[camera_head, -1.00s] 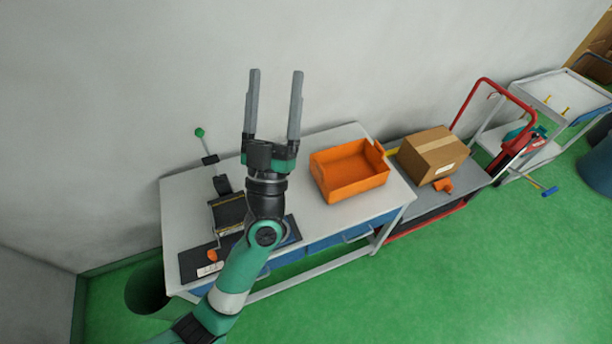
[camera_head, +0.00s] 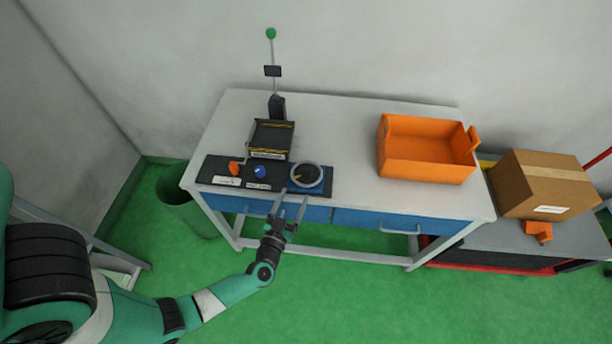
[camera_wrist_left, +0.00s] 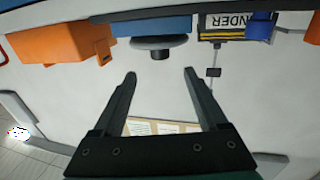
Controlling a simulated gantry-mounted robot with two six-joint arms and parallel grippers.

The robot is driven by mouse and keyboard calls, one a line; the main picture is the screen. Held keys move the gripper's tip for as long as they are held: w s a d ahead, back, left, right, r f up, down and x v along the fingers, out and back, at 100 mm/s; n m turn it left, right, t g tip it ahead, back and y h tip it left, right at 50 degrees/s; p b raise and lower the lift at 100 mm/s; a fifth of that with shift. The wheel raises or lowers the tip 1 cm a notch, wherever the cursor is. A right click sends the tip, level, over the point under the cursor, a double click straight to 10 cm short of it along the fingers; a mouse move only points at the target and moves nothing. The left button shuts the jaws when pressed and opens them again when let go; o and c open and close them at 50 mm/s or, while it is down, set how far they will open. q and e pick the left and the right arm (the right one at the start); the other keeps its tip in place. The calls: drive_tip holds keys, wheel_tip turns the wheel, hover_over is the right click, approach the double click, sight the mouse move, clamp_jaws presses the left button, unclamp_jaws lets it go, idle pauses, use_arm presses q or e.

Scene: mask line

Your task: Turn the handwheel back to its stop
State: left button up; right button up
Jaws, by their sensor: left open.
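The handwheel (camera_head: 306,176) is a grey ring with a dark centre and a small yellow mark. It sits on a blue base at the right end of the dark control panel (camera_head: 213,172). In the left wrist view, which looks upside down, the handwheel (camera_wrist_left: 160,43) shows nearly edge-on with a dark hub. My left gripper (camera_head: 293,197) is open and empty at the table's front edge, just in front of the wheel. Its fingers (camera_wrist_left: 160,75) point towards the wheel, one to each side, apparently not touching it. My right gripper is not in view.
An orange knob (camera_head: 234,167) and a blue knob (camera_head: 260,172) sit left of the wheel. A black tray (camera_head: 271,138) and a green-tipped pole (camera_head: 271,34) stand behind. An orange bin (camera_head: 425,170) is at the right. The tabletop (camera_head: 345,130) between is clear.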

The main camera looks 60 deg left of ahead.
sight(305, 173)
use_arm(q)
drive_tip(key=b+x, duration=0.3)
drive_tip(key=x, duration=0.7)
drive_tip(key=shift+f, duration=0.1)
drive_tip(key=shift+w+a, duration=0.2)
drive_tip(key=shift+a, duration=0.05)
clamp_jaws()
